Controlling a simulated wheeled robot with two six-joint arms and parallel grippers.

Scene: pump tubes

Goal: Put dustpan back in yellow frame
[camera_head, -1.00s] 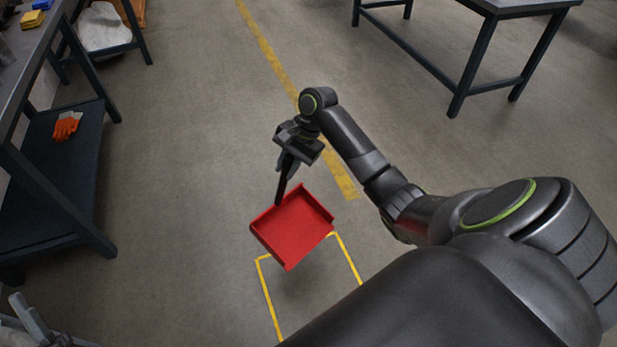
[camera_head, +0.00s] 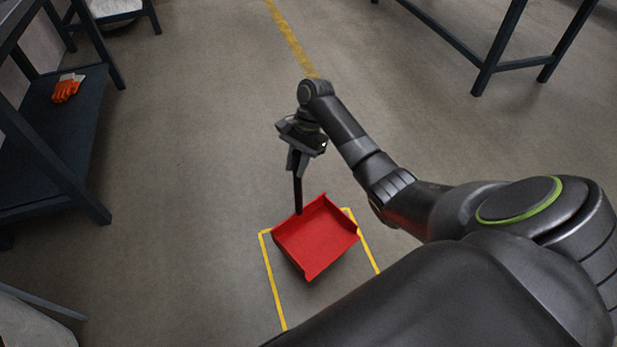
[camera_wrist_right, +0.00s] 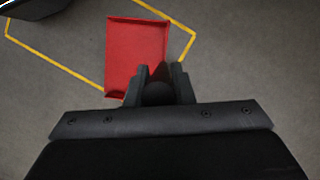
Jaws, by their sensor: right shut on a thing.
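The red dustpan (camera_head: 314,238) hangs from its dark upright handle in my right gripper (camera_head: 298,165), which is shut on that handle. In the head view the pan overlaps the far part of the yellow frame (camera_head: 268,270) marked on the floor. Whether the pan touches the floor is hard to tell. In the right wrist view the pan (camera_wrist_right: 137,55) shows beyond the gripper (camera_wrist_right: 163,80), over one corner region of the yellow frame (camera_wrist_right: 60,66). My right arm hides the frame's near part in the head view. My left gripper is not in view.
A dark shelf table with orange gloves (camera_head: 67,88) stands at the left. Dark table legs (camera_head: 497,50) stand at the upper right. A yellow floor line (camera_head: 290,38) runs away at the top. The floor left of the frame is clear.

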